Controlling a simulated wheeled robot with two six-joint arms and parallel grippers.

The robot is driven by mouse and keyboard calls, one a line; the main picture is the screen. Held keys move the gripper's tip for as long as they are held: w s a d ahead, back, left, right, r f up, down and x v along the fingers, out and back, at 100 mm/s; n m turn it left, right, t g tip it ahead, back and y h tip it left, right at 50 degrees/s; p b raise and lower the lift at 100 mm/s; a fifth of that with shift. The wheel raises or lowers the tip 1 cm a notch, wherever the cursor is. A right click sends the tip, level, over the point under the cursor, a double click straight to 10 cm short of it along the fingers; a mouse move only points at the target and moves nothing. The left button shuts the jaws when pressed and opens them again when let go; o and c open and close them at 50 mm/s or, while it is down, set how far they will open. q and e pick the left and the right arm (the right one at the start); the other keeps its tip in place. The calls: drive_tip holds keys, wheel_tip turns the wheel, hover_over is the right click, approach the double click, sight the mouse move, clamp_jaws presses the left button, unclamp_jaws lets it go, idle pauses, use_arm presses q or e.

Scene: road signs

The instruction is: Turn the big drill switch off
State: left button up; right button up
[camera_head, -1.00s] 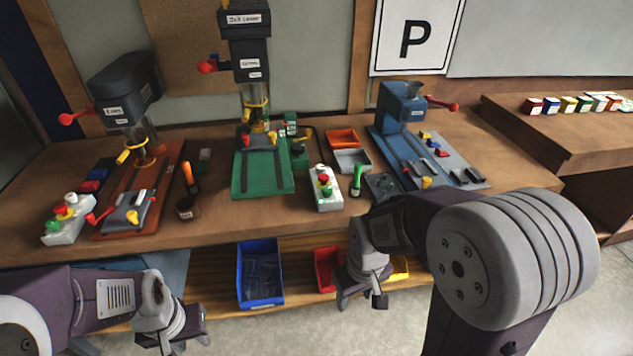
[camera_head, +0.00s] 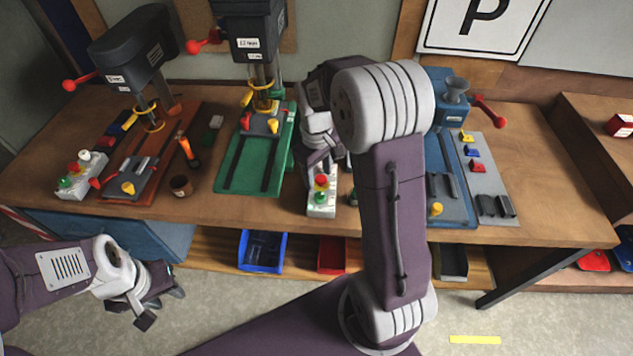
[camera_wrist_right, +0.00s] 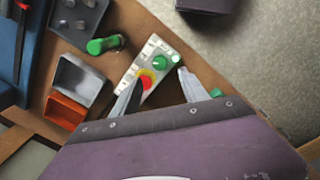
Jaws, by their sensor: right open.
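A white switch box (camera_head: 321,207) with red and green buttons stands right of the green-based drill (camera_head: 252,150); its upper part is hidden by my right gripper (camera_head: 318,165). In the right wrist view the box (camera_wrist_right: 138,66) shows a green knob (camera_wrist_right: 160,62), a red button on yellow (camera_wrist_right: 147,80) and a small white light (camera_wrist_right: 175,58). My right gripper (camera_wrist_right: 157,80) is open above it, one finger near the red button, the other beyond the green knob. Touching cannot be told. My left gripper (camera_head: 163,306) is open and empty, low in front of the bench.
A dark drill (camera_head: 135,60) with another button box (camera_head: 82,176) stands left; a blue drill (camera_head: 450,110) stands right. In the wrist view a green-handled tool (camera_wrist_right: 105,44), a grey tray (camera_wrist_right: 80,84) and an orange tray (camera_wrist_right: 66,110) lie beside the box.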

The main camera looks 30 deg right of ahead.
sight(319, 195)
drive_tip(key=shift+s+a+f, duration=0.15)
drive_tip(key=shift+a+f, duration=0.2)
drive_tip(key=shift+a, duration=0.05)
drive_tip(key=f, duration=0.5)
drive_tip(key=d+f, duration=0.1)
drive_tip(key=f, duration=0.2)
drive_tip(key=shift+w+d, duration=0.1)
drive_tip(key=shift+w, duration=0.1)
drive_tip(key=shift+f, duration=0.25)
clamp_jaws()
